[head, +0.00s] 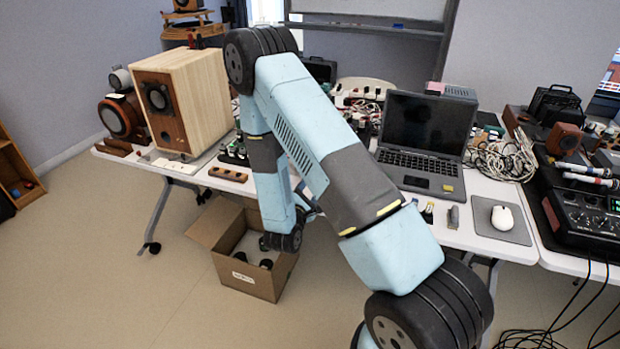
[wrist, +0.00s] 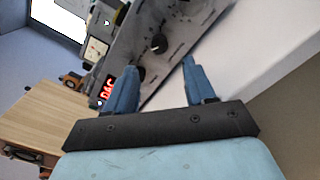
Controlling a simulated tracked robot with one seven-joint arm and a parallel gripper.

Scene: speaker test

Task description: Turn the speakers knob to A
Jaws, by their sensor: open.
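In the wrist view my gripper (wrist: 157,72) is open, its two blue fingers apart and nothing seen between them. Past the fingertips is a grey metal panel (wrist: 190,25) that appears tilted in this view. A black knob (wrist: 158,44) sticks out of the panel, beyond and roughly between the fingertips, with no finger seen touching it. Another dark round part (wrist: 138,73) shows beside the left finger, partly hidden by it. I cannot read any labels, so I cannot tell which is the speakers knob or where it points. In the head view my arm hides the gripper and panel.
A red lit display (wrist: 106,88) and a dial meter (wrist: 95,50) are left of the panel. In the head view a wooden speaker (head: 205,95), a laptop (head: 425,125) and cables crowd the table. A cardboard box (head: 230,272) sits on the floor below my arm.

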